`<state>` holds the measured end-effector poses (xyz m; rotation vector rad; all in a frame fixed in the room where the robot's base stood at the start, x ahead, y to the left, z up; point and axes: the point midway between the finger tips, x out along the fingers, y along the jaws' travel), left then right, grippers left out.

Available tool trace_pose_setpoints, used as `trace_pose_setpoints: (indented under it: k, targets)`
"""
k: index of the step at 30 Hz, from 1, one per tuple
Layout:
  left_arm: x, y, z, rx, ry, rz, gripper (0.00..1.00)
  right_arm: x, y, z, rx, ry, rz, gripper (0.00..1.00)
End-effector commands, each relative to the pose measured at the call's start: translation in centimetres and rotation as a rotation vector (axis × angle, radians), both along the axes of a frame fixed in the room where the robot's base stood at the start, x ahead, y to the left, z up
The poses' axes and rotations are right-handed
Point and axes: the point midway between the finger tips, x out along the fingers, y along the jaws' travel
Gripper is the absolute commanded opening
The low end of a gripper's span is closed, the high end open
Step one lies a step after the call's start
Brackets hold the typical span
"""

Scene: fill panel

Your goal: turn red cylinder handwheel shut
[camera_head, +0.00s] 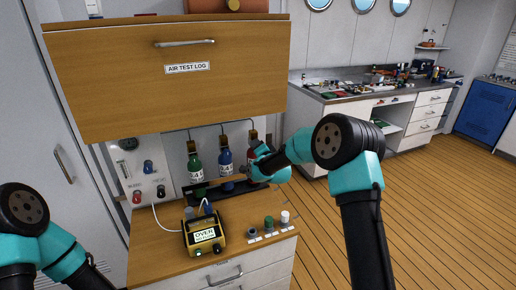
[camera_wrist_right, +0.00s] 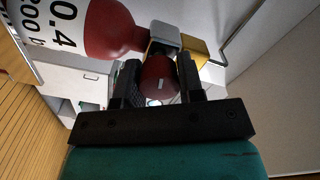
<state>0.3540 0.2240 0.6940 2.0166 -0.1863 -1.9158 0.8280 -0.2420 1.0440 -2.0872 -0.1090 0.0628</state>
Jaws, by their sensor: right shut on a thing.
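The red gas cylinder (camera_wrist_right: 115,28) fills the upper left of the right wrist view, with a white label reading 0.4. A brass and grey valve (camera_wrist_right: 180,40) sits at its neck. The red handwheel (camera_wrist_right: 159,82) with a small white mark lies between the two black fingers of my right gripper (camera_wrist_right: 160,85), which is shut on it. In the head view my right gripper (camera_head: 258,150) reaches the rightmost cylinder below the wooden cabinet and hides most of it. My left arm enters at the lower left; its gripper is out of view.
A green cylinder (camera_head: 195,165) and a blue cylinder (camera_head: 225,163) stand in the rack left of the red one. A yellow meter (camera_head: 203,236) reading OVER sits on the wooden counter (camera_head: 160,262). Small capped fittings (camera_head: 269,223) stand right of it. The cabinet (camera_head: 185,85) overhangs above.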

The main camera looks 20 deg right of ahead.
Motion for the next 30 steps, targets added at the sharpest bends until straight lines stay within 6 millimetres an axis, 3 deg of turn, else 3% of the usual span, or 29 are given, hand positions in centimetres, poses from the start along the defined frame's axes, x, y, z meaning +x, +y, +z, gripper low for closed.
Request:
trace_pose_setpoints:
  k: [30]
  targets:
    - [0.0, 0.0, 0.0, 0.0, 0.0, 0.0, 0.6, -0.03, 0.0, -0.44, 0.96, 0.102, -0.001, 0.12]
